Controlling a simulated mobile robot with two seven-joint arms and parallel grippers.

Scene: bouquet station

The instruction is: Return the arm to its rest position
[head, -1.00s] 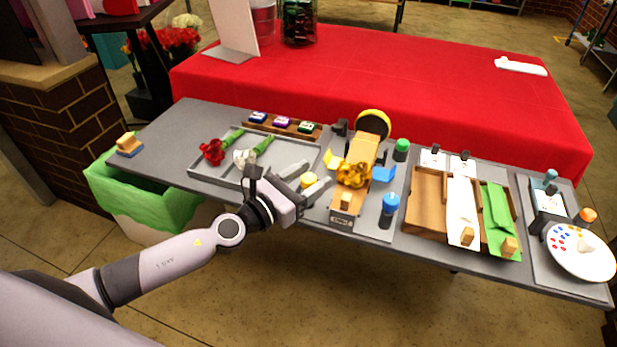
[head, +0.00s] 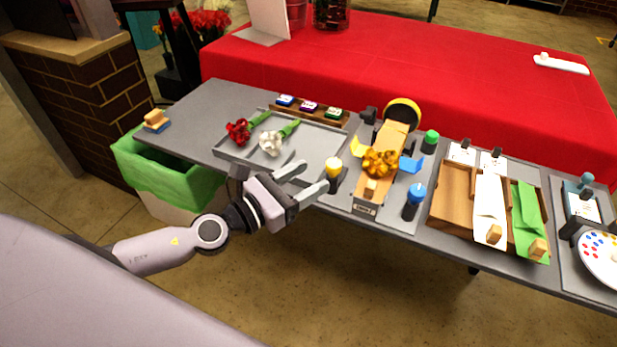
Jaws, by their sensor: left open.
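My left gripper (head: 305,180) is open and empty. It is near the front edge of the grey table (head: 205,110), left of the yellow-topped black bottle (head: 334,172) and in front of the grey tray (head: 310,147). My left arm comes in from the lower left, bent at the elbow. My right gripper is not in view.
The tray holds a red flower (head: 239,131) and a white flower (head: 271,142). A wooden stand with a gold flower (head: 380,162) and a blue-topped bottle (head: 414,200) stand right of the gripper. A green-lined bin (head: 165,180) is below the left edge. Open floor lies in front.

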